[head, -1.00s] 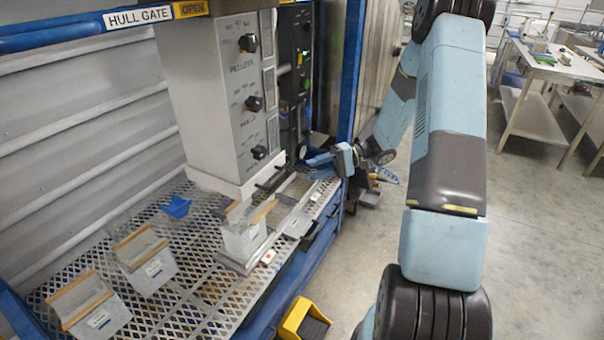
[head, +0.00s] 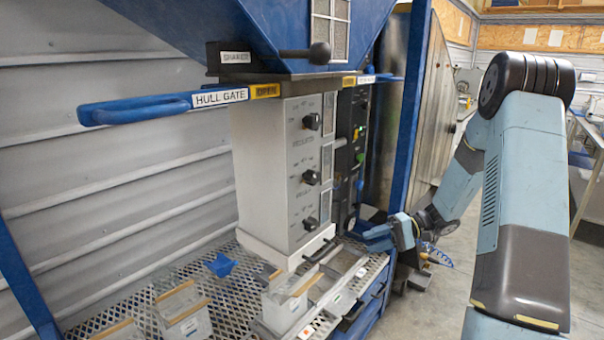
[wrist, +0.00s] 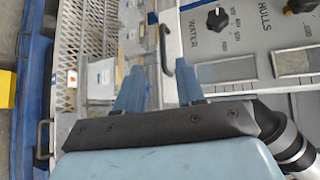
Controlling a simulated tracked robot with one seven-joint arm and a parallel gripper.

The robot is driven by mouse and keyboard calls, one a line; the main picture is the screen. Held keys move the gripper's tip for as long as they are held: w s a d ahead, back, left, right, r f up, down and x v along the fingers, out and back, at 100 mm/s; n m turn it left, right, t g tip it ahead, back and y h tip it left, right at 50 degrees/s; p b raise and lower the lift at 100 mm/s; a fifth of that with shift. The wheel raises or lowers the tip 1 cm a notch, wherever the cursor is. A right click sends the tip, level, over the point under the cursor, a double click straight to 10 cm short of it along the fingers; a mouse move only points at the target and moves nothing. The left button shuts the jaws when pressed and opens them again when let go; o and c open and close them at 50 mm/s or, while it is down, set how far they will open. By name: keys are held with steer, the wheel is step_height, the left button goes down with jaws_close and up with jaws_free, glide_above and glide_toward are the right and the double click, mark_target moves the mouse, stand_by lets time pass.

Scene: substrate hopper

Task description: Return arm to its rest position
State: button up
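My gripper (head: 375,235) is at the right side of the grey control panel box (head: 285,165), above the right edge of the mesh shelf. In the wrist view my gripper (wrist: 160,80) has its two blue fingers spread apart. Nothing shows between them except the shelf area and a dark handle beyond. My arm reaches from the right of the head view back to the panel. The fingertips are small in the head view, and I cannot tell whether they touch anything.
The blue hopper (head: 265,35) stands above the box, with the blue hull gate bar (head: 140,107) labelled OPEN. A blue post (head: 408,130) stands close to my arm. Open floor shows at right.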

steer(key=s+r+t+h, duration=0.7)
steer(key=s+r+h, duration=0.8)
steer(key=s+r, duration=0.9)
steer(key=shift+s+a+n, duration=0.2)
steer(key=shift+s+n, duration=0.1)
steer(key=shift+s, duration=1.05)
steer(key=shift+c, duration=0.2)
stand_by(1.0)
